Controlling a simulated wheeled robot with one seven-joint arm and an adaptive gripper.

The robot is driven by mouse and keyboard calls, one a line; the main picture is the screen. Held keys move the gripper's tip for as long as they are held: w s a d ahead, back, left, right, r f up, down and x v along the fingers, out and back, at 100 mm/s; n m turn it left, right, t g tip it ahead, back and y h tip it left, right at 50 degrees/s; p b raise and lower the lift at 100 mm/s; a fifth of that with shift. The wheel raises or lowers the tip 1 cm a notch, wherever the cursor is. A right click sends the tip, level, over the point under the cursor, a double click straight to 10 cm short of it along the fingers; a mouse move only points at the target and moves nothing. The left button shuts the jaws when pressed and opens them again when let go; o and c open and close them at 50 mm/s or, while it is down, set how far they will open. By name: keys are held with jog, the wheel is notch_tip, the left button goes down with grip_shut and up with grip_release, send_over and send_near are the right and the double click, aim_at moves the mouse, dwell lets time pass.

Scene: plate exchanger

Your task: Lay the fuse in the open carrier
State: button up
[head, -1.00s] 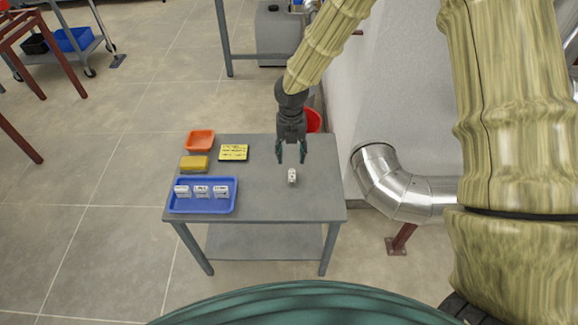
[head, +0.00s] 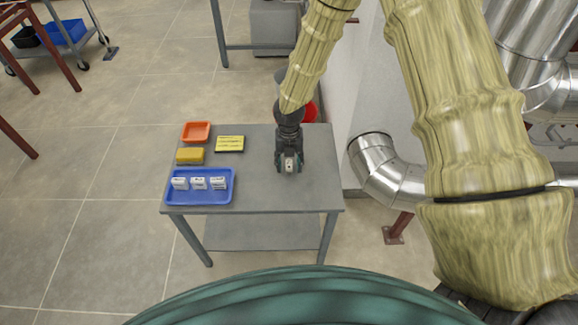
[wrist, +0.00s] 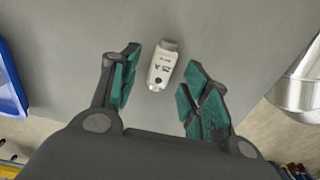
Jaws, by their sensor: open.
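A small white block with dark markings (wrist: 162,65) lies on the grey table; I take it for the fuse. It also shows in the head view (head: 289,166), partly framed by my fingers. My gripper (wrist: 159,72) is open, with one green-padded finger on each side of the block and gaps on both sides. In the head view my gripper (head: 288,168) points down at the block. Three white pieces stand in a row in the blue tray (head: 200,201): left (head: 180,183), middle (head: 199,183) and right (head: 218,183). They may be carriers; I cannot tell which is open.
An orange bin (head: 196,131), a yellow block (head: 190,156) and a yellow label card (head: 230,143) sit at the table's left and back. A red bucket (head: 311,112) stands behind the table. A silver pipe (head: 385,172) is to the right. The table's front right (head: 310,198) is clear.

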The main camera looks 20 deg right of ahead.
jog(key=shift+f, duration=0.55)
grip_shut()
